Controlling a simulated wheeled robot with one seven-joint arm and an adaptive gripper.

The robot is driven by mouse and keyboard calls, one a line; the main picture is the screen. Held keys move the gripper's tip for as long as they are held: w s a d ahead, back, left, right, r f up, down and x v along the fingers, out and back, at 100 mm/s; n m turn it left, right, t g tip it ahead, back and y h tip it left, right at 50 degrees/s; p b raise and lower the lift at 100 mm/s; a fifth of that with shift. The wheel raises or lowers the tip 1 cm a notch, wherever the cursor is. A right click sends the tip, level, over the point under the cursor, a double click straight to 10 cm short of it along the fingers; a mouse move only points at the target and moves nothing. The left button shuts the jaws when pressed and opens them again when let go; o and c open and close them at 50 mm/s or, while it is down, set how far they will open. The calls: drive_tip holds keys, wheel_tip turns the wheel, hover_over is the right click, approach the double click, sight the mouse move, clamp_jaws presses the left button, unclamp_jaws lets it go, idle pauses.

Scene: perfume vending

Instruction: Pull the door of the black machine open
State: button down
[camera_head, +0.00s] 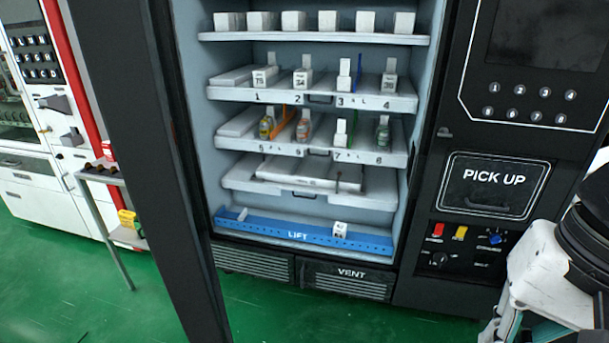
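The black machine (424,200) fills the middle and right of the head view. Its door (150,150) is a tall dark panel at the left of the shelves, standing swung out toward me. The shelf compartment is exposed, with several white shelves (310,97) and a blue bar marked LIFT (300,232) at the bottom. The door's handle cannot be made out. My gripper is not in view; only white and black links of my arm show at the lower right edge.
A keypad (530,103), a PICK UP hatch (494,186) and coloured controls (460,233) sit on the machine's right side. A small metal table (101,176) and white cabinets (40,178) stand left beyond the door. Green floor (260,312) is clear in front.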

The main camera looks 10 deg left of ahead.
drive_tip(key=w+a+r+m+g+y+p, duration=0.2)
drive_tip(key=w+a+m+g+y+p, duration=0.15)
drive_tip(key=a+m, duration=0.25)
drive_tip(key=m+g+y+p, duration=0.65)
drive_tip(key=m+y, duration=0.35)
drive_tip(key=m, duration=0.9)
approach(202, 258)
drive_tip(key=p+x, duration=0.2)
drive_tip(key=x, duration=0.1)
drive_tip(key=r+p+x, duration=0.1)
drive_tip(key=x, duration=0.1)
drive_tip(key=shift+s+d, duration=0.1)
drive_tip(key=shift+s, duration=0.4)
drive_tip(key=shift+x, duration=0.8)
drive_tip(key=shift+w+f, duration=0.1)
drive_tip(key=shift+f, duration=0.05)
